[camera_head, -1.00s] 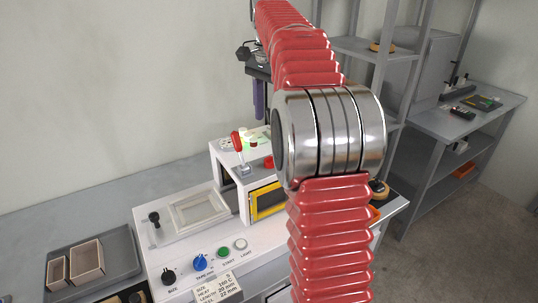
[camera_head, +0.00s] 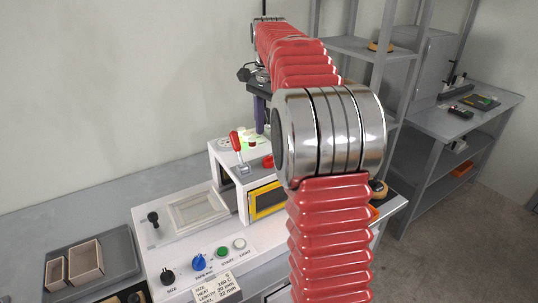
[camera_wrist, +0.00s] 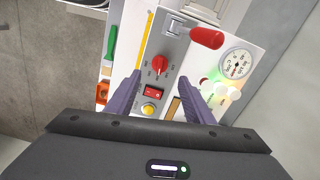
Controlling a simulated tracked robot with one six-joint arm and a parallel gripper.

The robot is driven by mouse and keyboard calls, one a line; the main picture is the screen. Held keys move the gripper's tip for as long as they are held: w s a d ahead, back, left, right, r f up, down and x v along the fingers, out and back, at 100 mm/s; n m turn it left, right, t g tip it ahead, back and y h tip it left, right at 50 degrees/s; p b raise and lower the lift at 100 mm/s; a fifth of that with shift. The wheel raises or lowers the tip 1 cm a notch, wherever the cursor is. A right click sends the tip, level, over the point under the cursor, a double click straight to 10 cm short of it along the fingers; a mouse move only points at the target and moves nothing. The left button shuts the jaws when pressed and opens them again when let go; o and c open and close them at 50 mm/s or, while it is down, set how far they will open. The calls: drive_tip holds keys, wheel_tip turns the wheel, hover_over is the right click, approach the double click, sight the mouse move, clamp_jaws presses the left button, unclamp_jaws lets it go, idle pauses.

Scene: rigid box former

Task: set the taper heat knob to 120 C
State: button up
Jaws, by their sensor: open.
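In the wrist view a red knob (camera_wrist: 160,65) with small markings around it sits on the white machine panel (camera_wrist: 188,60); I take it for the taper heat knob. Its pointer setting and labels are too small to read. My gripper (camera_wrist: 164,79) is open and empty, its two purple fingers apart on either side of the panel's knob area. Its gap to the panel cannot be told. A round gauge (camera_wrist: 238,63) is right of the knob.
A red rocker switch (camera_wrist: 155,92) and yellow button (camera_wrist: 149,108) lie close to the knob. A red-handled lever (camera_wrist: 206,38) sticks up nearby. Blue (camera_head: 199,262) and black (camera_head: 168,276) knobs are on the front panel, with a settings card (camera_head: 215,289). A tray (camera_head: 92,258) holds boxes.

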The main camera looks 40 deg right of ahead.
sight(269, 156)
wheel_tip(269, 156, down, 9)
idle(0.4)
drive_tip(key=shift+c, duration=0.2)
drive_tip(key=c, duration=0.9)
drive_tip(key=shift+d, duration=0.25)
drive_tip(key=shift+c, duration=0.5)
drive_tip(key=shift+a, duration=0.15)
